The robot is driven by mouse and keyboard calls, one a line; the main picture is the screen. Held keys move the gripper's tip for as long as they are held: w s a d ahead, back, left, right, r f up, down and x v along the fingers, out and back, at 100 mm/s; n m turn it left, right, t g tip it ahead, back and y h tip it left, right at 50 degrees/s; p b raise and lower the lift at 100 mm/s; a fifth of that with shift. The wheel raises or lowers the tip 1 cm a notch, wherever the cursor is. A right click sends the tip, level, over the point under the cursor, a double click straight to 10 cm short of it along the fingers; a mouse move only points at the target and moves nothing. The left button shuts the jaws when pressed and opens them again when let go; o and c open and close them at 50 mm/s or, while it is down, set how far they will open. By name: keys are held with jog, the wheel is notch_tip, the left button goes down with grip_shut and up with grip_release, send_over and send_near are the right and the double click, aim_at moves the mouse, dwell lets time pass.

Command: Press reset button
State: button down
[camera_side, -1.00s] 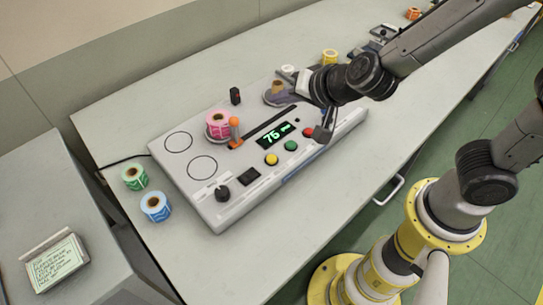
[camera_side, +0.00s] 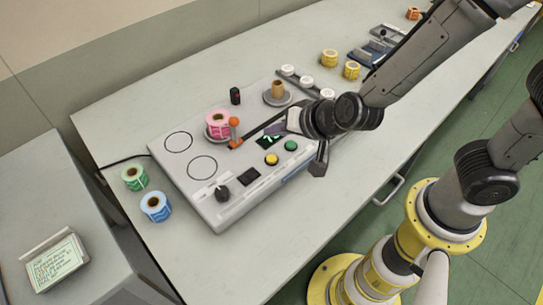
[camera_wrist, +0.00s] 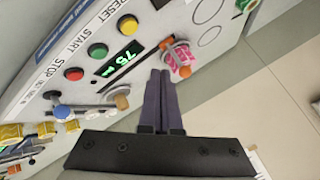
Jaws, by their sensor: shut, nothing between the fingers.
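The reset button is the yellow button (camera_side: 271,159) at the front of the console; in the wrist view the yellow button (camera_wrist: 128,25) sits beside the RESET label. The green START button (camera_side: 291,145) is beside it and also shows in the wrist view (camera_wrist: 98,50). The red STOP button (camera_wrist: 73,74) shows in the wrist view, but my arm hides it in the side view. My gripper (camera_wrist: 160,76) is shut and empty, its fingers together. In the side view it is above the console near the display, behind the yellow button and apart from it.
The green-lit display (camera_wrist: 120,60) is partly covered by my gripper in the side view. An orange-topped lever (camera_side: 235,128) and a pink roll (camera_side: 217,122) stand left of my gripper. A black knob (camera_side: 222,193) is at the console's front left. Green (camera_side: 134,177) and blue (camera_side: 156,206) rolls lie on the table.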

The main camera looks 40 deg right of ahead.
aim_at(274, 161)
jog(key=shift+f, duration=3.05)
jog(key=shift+f, duration=0.4)
jog(key=shift+f, duration=0.45)
jog(key=shift+r, duration=0.15)
dwell(0.5)
jog(key=shift+r, duration=0.7)
jog(key=shift+r, duration=0.15)
jog(key=shift+r, duration=2.35)
